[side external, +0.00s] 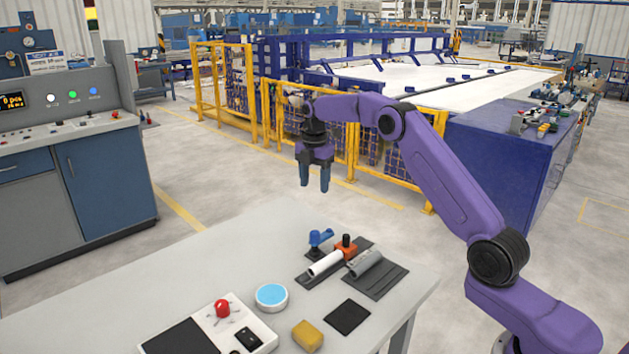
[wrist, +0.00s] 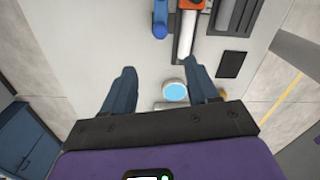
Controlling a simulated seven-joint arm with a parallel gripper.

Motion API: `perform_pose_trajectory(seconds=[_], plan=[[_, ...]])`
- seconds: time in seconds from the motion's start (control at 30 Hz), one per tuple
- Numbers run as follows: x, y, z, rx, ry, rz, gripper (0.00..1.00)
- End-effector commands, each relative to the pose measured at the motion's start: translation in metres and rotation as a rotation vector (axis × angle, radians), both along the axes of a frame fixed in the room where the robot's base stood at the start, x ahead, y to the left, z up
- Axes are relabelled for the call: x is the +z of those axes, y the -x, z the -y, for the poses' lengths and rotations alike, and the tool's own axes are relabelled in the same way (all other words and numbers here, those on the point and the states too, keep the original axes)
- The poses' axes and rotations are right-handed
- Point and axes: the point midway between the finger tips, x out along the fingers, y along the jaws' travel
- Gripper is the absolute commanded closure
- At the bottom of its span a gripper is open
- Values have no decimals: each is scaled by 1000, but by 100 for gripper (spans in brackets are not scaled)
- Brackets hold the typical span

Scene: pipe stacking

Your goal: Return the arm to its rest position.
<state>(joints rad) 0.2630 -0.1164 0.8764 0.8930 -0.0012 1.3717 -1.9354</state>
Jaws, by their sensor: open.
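My purple arm holds my gripper (side external: 314,178) high above the far side of the grey table (side external: 200,262). Its two dark fingers point down and stand apart with nothing between them. In the wrist view my gripper (wrist: 162,90) is also open and empty, with the table far below. A white pipe (side external: 325,263) and a grey pipe (side external: 365,263) lie on dark plates on the table, beside an orange clamp-like part (side external: 345,249) and a blue part (side external: 319,239). My gripper is clear of all of them.
On the table are a light-blue disc (side external: 271,297), a yellow block (side external: 307,336), a black square (side external: 347,317) and a control box with a red button (side external: 222,307). A console (side external: 75,170) stands at left; yellow fencing (side external: 300,135) stands behind my gripper. Air around it looks free.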

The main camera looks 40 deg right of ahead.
Motion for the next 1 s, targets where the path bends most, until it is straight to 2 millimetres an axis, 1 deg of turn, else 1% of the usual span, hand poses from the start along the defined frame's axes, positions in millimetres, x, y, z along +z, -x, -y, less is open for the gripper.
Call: perform_pose_trajectory(seconds=[0.27, 0.37, 0.47, 0.57, 0.6, 0.67, 0.7, 0.77, 0.87, 0.9, 0.97, 1.0], plan=[[0, 0, -2, -1, 0, 0, 41], [4, 3, -14, -10, 0, 2, 41], [12, 12, -39, -36, 0, 4, 41], [22, 29, -74, -79, -1, 6, 41], [26, 38, -88, -100, -2, 7, 41], [31, 53, -108, -130, -2, 8, 41], [34, 64, -121, -148, -3, 8, 41], [38, 81, -138, -178, -4, 11, 41], [44, 113, -164, -226, -7, 12, 41], [46, 128, -173, -247, -7, 12, 41], [48, 149, -186, -275, -9, 14, 41], [49, 164, -192, -295, -9, 14, 41]])
